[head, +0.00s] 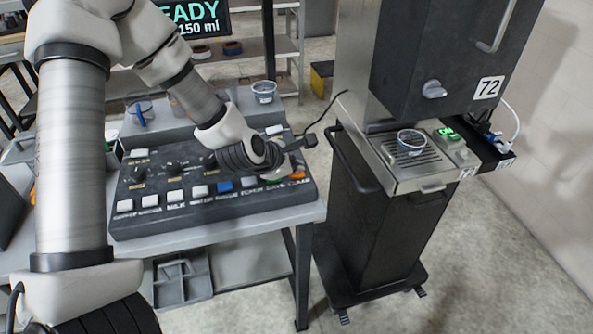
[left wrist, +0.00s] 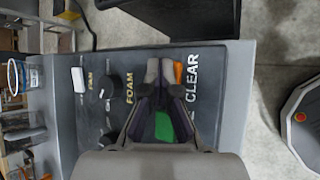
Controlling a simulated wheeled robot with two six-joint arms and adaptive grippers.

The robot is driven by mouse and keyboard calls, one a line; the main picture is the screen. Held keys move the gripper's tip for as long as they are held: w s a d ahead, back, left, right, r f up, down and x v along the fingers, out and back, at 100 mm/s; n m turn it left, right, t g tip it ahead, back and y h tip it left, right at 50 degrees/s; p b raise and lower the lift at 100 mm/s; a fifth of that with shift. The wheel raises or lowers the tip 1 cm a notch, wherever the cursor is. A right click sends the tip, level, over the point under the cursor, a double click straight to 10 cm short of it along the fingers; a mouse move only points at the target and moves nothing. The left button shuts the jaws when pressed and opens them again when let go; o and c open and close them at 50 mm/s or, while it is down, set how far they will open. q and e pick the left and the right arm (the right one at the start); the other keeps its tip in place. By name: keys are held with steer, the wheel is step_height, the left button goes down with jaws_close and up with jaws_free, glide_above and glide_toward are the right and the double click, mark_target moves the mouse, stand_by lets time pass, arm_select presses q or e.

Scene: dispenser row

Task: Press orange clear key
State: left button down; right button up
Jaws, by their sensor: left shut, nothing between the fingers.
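The orange key (head: 297,176) is at the right end of the front row on the dark key panel (head: 240,204). In the left wrist view the orange key (left wrist: 179,73) shows beside the word CLEAR, partly hidden by my fingers. My left gripper (left wrist: 160,70) is shut and empty, its fingertips over or just beside the orange key. I cannot tell whether they touch it. The green key (left wrist: 164,127) shows between the fingers, nearer the palm. In the head view my left gripper (head: 284,165) points down at the panel's right end. My right gripper is not in view.
White keys (head: 176,196) and a blue key (head: 225,187) sit left along the front row. A cup (head: 264,91) stands behind the panel. A dispenser (head: 445,55) at right has a cup (head: 411,141) on its drip tray. A screen (head: 196,18) reads READY, 150 ml.

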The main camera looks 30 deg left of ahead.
mark_target(295, 174)
arm_select(q)
steer(key=shift+r+p, duration=0.55)
steer(key=shift+r, duration=0.35)
step_height(295, 174, up, 5)
steer(key=p, duration=0.4)
